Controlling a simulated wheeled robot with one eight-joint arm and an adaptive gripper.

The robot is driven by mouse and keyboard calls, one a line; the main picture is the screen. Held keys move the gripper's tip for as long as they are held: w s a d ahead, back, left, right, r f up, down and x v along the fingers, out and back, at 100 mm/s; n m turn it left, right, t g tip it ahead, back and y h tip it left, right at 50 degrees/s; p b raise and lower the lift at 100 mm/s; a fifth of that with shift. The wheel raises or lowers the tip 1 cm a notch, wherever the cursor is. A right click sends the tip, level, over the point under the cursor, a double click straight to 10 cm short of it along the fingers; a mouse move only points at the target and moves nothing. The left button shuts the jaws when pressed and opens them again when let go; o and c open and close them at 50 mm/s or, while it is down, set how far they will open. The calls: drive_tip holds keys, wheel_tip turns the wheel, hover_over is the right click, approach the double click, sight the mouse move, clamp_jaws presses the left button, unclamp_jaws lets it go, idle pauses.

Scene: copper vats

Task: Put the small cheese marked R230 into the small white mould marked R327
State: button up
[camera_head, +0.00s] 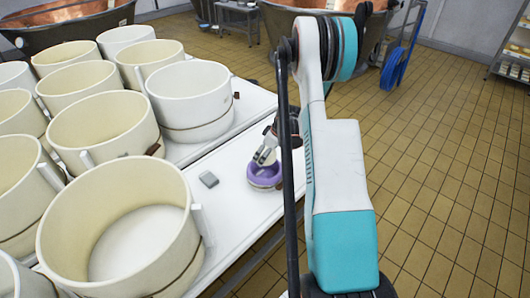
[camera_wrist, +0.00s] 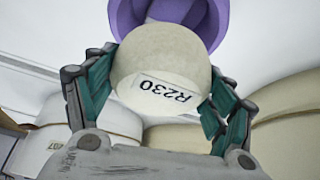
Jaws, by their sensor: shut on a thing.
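The small cheese marked R230 (camera_wrist: 155,62) is a pale cream, rounded block with its label facing the wrist camera. My gripper (camera_wrist: 155,90) is shut on it, one green-padded finger on each side. In the head view my gripper (camera_head: 266,156) is low over the table, right at a purple round mould (camera_head: 264,178). The purple mould also shows just beyond the cheese in the wrist view (camera_wrist: 218,22). I cannot tell whether the cheese touches it. No label R327 is readable, so I cannot pick out the small white mould.
Several large cream tubs (camera_head: 118,225) crowd the left of the white table (camera_head: 225,215). A small grey block (camera_head: 208,180) lies left of the purple mould. Copper vats (camera_head: 70,22) stand behind. Tiled floor (camera_head: 440,190) at right is clear.

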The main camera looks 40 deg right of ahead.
drive_tip(key=shift+a+f, duration=0.1)
drive_tip(key=shift+f+b, duration=0.7)
drive_tip(key=shift+f, duration=1.55)
drive_tip(key=o, duration=1.4)
drive_tip(key=shift+o, duration=0.2)
drive_tip(key=shift+r, duration=0.1)
drive_tip(key=v, duration=1.1)
drive_tip(key=shift+s+r, duration=0.15)
drive_tip(key=shift+r, duration=0.25)
